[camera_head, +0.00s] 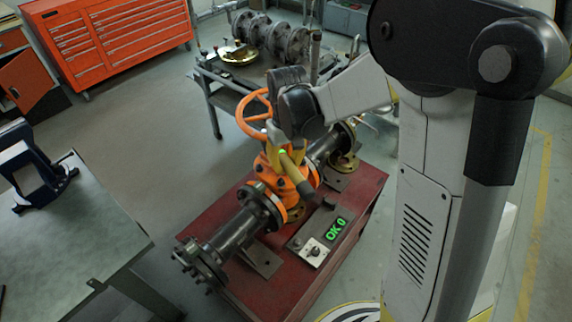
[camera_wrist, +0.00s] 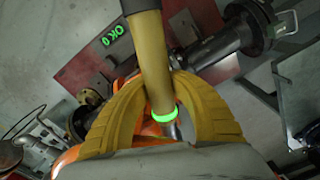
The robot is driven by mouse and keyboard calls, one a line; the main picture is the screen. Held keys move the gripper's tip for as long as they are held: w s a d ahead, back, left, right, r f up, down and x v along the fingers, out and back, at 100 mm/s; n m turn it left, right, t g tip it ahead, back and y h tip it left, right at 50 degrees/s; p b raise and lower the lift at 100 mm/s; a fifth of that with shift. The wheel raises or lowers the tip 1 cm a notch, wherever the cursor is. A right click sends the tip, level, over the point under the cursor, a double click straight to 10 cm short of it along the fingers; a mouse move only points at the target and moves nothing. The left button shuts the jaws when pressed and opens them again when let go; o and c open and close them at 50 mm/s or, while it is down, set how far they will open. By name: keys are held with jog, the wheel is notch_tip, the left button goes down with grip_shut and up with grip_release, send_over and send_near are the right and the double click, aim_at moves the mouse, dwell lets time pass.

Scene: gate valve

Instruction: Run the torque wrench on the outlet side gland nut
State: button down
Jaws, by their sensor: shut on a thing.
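The torque wrench (camera_head: 290,169) is a yellow bar with a dark end cap and a green lit ring. My gripper (camera_head: 286,150) is above the valve body, beside the orange handwheel (camera_head: 250,118). In the wrist view my yellow fingers (camera_wrist: 160,86) are closed around the yellow wrench (camera_wrist: 151,50), with the green ring near the palm. A metal shaft shows below the ring. The gland nuts are hidden behind the gripper and wrench, so I cannot tell whether the wrench touches one.
The valve's dark flanged pipe (camera_head: 232,232) runs along a red bench (camera_head: 299,281). A control box with a green "OK 0" display (camera_head: 337,228) sits on the bench's front right. A table (camera_head: 97,233) stands at left, a cart (camera_head: 222,90) with flanged parts behind.

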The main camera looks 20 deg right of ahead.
jog(key=s+d, duration=0.2)
jog(key=s, duration=1.1)
jog(key=shift+s+d+f, duration=0.15)
jog(key=shift+s+d, duration=0.2)
dwell(0.4)
